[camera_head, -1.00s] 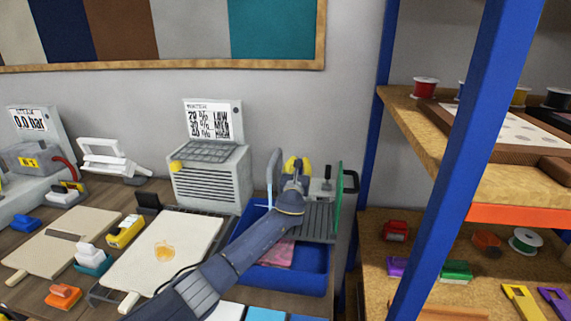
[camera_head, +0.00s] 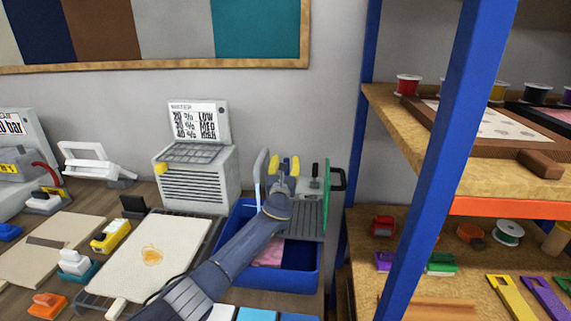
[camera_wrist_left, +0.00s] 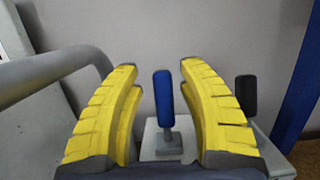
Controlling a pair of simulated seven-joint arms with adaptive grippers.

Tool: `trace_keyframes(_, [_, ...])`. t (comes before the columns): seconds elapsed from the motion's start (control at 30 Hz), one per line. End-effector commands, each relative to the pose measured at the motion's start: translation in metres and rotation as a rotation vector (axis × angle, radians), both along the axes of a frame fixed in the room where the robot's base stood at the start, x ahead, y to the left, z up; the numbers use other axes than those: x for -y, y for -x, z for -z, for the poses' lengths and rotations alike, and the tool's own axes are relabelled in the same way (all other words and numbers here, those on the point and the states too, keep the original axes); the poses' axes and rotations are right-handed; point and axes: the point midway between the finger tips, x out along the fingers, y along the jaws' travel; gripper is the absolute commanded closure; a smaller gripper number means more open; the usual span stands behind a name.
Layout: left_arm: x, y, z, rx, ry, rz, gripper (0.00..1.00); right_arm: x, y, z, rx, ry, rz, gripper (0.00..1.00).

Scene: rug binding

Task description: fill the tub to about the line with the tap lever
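The blue tub (camera_head: 301,281) stands on the bench with a pink cloth (camera_head: 267,252) inside. My arm covers part of it, and I cannot make out a fill line or the water level. A curved pale spout (camera_head: 260,176) rises at its back left. My left gripper (camera_head: 285,162) is open above the tub's back edge. In the left wrist view its yellow fingers (camera_wrist_left: 156,75) stand apart on either side of a blue-handled lever (camera_wrist_left: 163,92), with gaps on both sides. A black-handled lever (camera_wrist_left: 246,94) stands right of the fingers, also in the head view (camera_head: 315,171). My right gripper is out of view.
A green panel (camera_head: 328,192) with a black handle stands right of the levers, above a grey ribbed board (camera_head: 308,220). A grey heater (camera_head: 197,180) stands to the left. A blue shelf post (camera_head: 430,170) and loaded shelves are close on the right.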

Motion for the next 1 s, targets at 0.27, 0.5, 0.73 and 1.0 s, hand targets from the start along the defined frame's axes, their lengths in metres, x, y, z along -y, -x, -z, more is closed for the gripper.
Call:
trace_keyframes(0.27, [0.002, 0.000, 0.000, -0.001, 0.000, 0.002, 0.58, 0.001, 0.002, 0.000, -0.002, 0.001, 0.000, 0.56])
trace_keyframes(0.5, [0.002, 0.001, -0.022, 0.001, 0.003, 0.003, 0.58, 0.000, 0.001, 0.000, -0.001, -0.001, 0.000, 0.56])
trace_keyframes(0.73, [0.001, 0.000, -0.058, 0.003, 0.001, 0.001, 0.58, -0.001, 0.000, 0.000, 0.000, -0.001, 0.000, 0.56])
trace_keyframes(1.0, [0.001, 0.000, -0.089, 0.001, 0.002, 0.001, 0.58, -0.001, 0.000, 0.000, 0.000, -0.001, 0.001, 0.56])
